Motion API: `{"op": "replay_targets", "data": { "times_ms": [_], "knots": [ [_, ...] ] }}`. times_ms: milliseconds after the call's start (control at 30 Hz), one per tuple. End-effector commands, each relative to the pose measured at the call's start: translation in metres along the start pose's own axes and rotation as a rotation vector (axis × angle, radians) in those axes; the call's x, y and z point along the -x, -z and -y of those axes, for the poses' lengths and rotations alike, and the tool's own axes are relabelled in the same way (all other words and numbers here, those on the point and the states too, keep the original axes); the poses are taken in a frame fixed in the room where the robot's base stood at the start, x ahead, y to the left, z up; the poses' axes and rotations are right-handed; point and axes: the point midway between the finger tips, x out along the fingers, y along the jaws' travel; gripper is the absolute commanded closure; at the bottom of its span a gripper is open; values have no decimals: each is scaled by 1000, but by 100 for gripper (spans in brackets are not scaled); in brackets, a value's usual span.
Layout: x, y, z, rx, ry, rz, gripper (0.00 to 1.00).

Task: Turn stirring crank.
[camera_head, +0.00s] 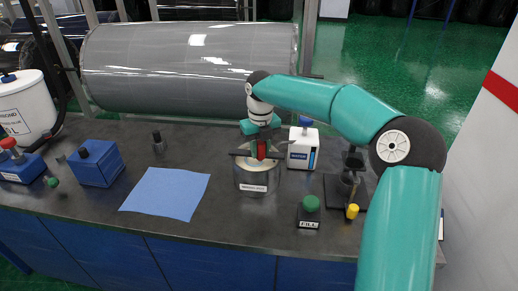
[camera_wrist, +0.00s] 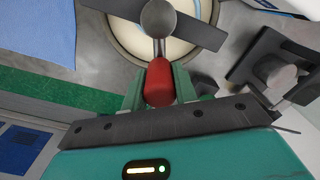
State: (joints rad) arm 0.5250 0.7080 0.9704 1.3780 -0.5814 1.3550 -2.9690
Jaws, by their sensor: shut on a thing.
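The stirring crank has a red handle (camera_wrist: 158,82) and a grey metal arm with a round hub (camera_wrist: 158,18). It is mounted on a dark bar across the top of a metal pot (camera_head: 257,180), which holds pale contents. My gripper (camera_wrist: 158,88) is shut on the red handle, with a green finger on each side of it. In the head view, my gripper (camera_head: 262,150) comes down from above onto the handle over the pot. The gripper and arm partly hide the crank there.
A white bottle with a blue cap (camera_head: 303,145) stands close right of the pot. A green FILL button (camera_head: 311,203) and a dark stand with a yellow knob (camera_head: 352,211) are farther right. A blue sheet (camera_head: 166,193) and blue boxes (camera_head: 97,164) lie left. A large wrapped roll (camera_head: 190,68) is behind.

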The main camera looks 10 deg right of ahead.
Motion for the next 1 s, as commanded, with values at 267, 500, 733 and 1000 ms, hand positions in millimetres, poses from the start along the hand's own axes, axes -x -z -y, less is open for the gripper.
{"op": "replay_targets", "data": {
  "times_ms": [267,500,733,1000],
  "knots": [
    [0,0,10,92,-2,5,100],
    [0,1,13,176,-6,4,100],
    [0,0,17,247,-8,4,100],
    [0,0,20,305,-4,4,100]
  ]
}}
